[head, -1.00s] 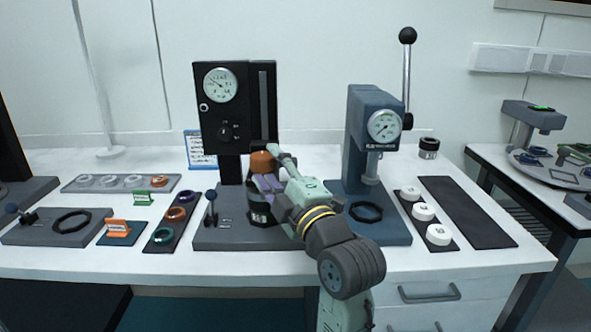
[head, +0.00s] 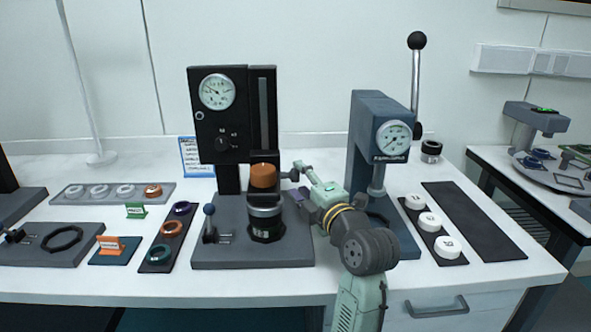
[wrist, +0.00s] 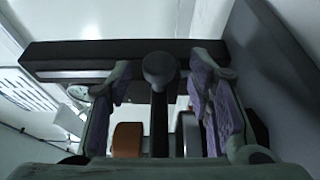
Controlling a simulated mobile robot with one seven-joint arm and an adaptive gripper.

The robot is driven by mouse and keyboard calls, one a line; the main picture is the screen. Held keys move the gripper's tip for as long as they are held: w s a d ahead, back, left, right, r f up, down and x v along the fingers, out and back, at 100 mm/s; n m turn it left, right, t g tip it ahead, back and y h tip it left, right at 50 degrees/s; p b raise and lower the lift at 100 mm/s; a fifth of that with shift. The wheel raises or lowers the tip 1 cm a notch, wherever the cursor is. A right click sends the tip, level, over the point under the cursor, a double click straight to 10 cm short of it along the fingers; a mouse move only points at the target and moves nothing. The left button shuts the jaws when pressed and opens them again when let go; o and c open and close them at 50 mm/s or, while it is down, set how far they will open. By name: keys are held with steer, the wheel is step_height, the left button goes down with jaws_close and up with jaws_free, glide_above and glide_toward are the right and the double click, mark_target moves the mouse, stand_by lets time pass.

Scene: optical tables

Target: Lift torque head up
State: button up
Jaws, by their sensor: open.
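The black torque head (head: 222,120), with a round dial and a knob, is on a dark column at the back of a grey base (head: 240,256).
A blue-grey press (head: 368,140) with a dial and upright lever stands close right of my gripper. A small ball-topped lever (head: 209,211) is left of the jar. A dark slab of rings (head: 152,256) lies left; white discs (head: 429,221) lie right.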

mark_target(296, 175)
steer(key=shift+p+x, duration=0.3)
steer(key=shift+x, duration=1.35)
jaws_close()
